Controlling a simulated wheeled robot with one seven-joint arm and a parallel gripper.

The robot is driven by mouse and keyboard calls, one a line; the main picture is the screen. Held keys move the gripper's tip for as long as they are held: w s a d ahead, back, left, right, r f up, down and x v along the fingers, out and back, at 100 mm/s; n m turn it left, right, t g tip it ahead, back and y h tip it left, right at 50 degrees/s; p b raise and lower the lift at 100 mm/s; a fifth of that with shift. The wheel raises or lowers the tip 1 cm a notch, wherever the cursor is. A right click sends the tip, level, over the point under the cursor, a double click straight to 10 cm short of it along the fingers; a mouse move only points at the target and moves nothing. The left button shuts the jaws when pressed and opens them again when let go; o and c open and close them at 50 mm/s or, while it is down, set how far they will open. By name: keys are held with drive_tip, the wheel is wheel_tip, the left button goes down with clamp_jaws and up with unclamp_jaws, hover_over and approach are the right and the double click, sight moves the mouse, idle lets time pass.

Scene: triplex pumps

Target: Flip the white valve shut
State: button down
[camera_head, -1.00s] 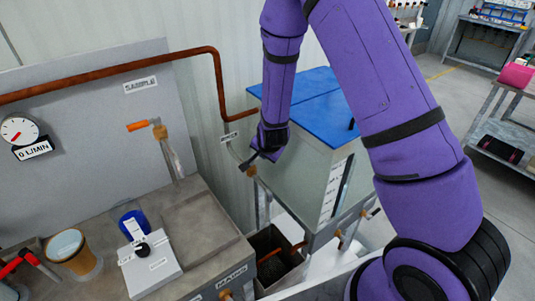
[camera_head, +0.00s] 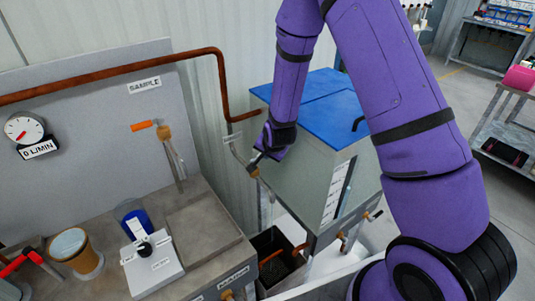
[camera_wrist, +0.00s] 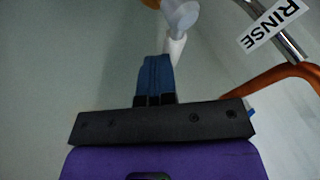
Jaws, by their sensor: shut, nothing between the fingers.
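In the wrist view, a white valve handle (camera_wrist: 180,14) shows at the top centre, just beyond my blue fingertips. Its white lower end (camera_wrist: 172,46) appears right at the fingertips; I cannot tell if they touch. An orange-brown fitting, partly cut off by the frame's top edge, is beside it. My gripper (camera_wrist: 156,64) is shut and holds nothing. In the head view, my gripper (camera_head: 256,160) is at the front left of the blue-lidded tank (camera_head: 300,150), just above a brass fitting (camera_head: 254,172). The white handle cannot be made out there.
A RINSE label (camera_wrist: 272,22), a metal pipe and a copper pipe (camera_wrist: 285,82) are at the wrist view's right. In the head view, an orange-handled SAMPLE valve (camera_head: 146,125) is on the left. A grey bench (camera_head: 205,245) carries a blue cup and a scale. A dark bin (camera_head: 272,262) is below.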

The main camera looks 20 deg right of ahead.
drive_tip(key=shift+w, duration=0.15)
drive_tip(key=w+n+y, duration=0.1)
drive_tip(key=n, duration=0.1)
drive_tip(key=n+y, duration=0.1)
drive_tip(key=n, duration=0.1)
drive_tip(key=w+n+g+y, duration=0.1)
drive_tip(key=n, duration=0.1)
drive_tip(key=shift+w+a+n+y, duration=0.3)
drive_tip(key=shift+a+y, duration=0.05)
drive_tip(key=shift+y, duration=0.05)
drive_tip(key=a+n+g, duration=0.1)
drive_tip(key=n, duration=0.1)
drive_tip(key=w+n+y, duration=0.1)
drive_tip(key=a+n+g+y, duration=0.1)
drive_tip(key=n, duration=0.1)
drive_tip(key=shift+w+a+n+g, duration=0.3)
drive_tip(key=shift+r, duration=0.1)
